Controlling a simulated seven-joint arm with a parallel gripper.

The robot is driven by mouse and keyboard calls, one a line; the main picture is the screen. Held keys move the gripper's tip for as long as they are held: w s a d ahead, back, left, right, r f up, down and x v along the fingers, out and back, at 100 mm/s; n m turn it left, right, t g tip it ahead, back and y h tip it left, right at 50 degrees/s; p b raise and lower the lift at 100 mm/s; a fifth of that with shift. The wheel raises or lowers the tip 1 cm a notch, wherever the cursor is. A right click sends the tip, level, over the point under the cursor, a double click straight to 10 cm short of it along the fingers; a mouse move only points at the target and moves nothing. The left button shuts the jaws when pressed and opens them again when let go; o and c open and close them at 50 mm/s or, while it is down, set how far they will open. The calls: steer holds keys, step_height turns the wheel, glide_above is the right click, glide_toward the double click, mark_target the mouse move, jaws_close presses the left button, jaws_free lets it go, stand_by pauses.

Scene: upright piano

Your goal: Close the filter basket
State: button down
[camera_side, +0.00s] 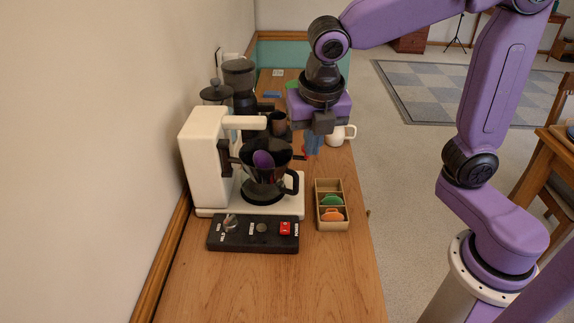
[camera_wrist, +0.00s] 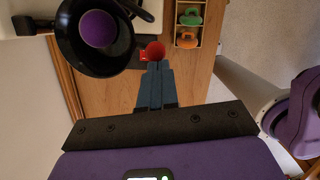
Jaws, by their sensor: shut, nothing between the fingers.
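The white coffee machine (camera_side: 202,165) stands against the wall at the left. Its black filter basket (camera_side: 284,150) is swung out in front of the machine body, above the glass carafe (camera_side: 266,190). A purple rounded thing (camera_side: 263,159) shows in the basket. In the wrist view the basket (camera_wrist: 68,50) is a round black bowl at the upper left, with the purple thing (camera_wrist: 97,28) inside. A red knob (camera_wrist: 156,50) lies just beyond my fingertips; contact is unclear. My gripper (camera_side: 310,155) is shut and empty, pointing down at the basket's right side; it also shows in the wrist view (camera_wrist: 154,66).
A black control panel (camera_side: 253,234) with a red switch lies in front of the machine. A wooden tray (camera_side: 319,224) with green and orange items stands to its right. A grinder (camera_side: 239,78) and a white mug (camera_side: 337,137) stand behind. The counter's front is clear.

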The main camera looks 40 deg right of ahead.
steer(key=w+d+n, duration=0.2)
steer(key=w+d, duration=0.7)
steer(key=w, duration=0.4)
steer(key=shift+d+y, duration=0.15)
steer(key=shift+y, duration=0.15)
stand_by(0.6)
steer(key=shift+w, duration=0.2)
steer(key=shift+s, duration=0.1)
